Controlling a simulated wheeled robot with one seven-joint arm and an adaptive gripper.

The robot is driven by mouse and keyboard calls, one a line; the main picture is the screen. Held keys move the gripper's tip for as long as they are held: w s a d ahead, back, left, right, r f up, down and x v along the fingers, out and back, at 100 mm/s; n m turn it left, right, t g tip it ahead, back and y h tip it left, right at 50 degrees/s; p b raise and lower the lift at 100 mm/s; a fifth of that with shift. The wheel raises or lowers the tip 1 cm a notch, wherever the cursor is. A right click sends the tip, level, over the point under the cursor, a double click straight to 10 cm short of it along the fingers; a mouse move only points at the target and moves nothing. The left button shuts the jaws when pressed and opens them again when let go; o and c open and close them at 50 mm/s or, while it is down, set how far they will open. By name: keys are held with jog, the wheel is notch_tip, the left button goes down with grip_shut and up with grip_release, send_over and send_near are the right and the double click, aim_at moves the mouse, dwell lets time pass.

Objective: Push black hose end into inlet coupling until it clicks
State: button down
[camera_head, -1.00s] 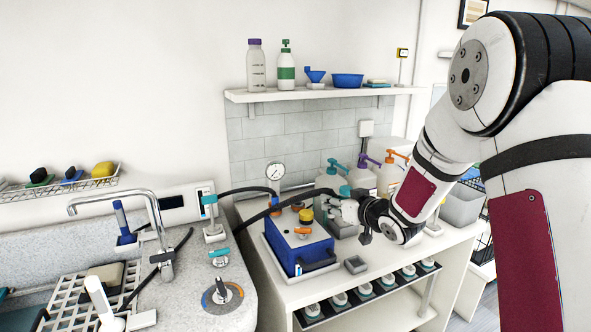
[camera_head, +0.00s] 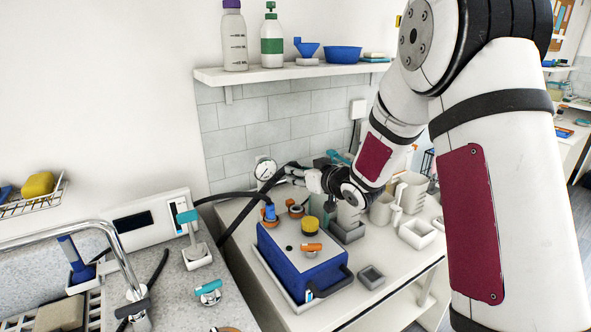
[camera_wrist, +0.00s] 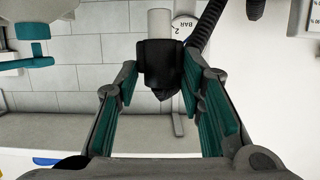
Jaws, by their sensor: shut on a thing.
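In the head view my gripper (camera_head: 300,175) is above and behind the blue box unit (camera_head: 300,272), near the pressure gauge (camera_head: 265,169). A black hose (camera_head: 236,228) rises from the left to the gripper. In the wrist view my gripper (camera_wrist: 168,88) has its teal-padded fingers on either side of a black hose end (camera_wrist: 160,65) with a pale grey cylinder (camera_wrist: 160,22) beyond it. An open-topped orange-ringed coupling (camera_head: 295,209) stands at the back of the box, below the gripper and apart from it. I cannot tell whether it is the inlet coupling.
A blue fitting (camera_head: 270,212) beside the coupling has another black hose on it. A yellow knob (camera_head: 310,227) and orange lever (camera_head: 311,247) are on the box. A shelf (camera_head: 290,72) is above. Small trays and jugs (camera_head: 409,190) stand right. Sink and tap are left.

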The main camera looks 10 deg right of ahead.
dwell(0.4)
jog(key=shift+f+b, duration=1.3)
jog(key=shift+f, duration=1.6)
jog(key=shift+f+b, duration=0.85)
jog(key=shift+f, duration=0.8)
jog(key=c, duration=1)
grip_release()
jog(key=shift+s, duration=0.1)
jog(key=v, duration=1.2)
jog(key=o, duration=0.8)
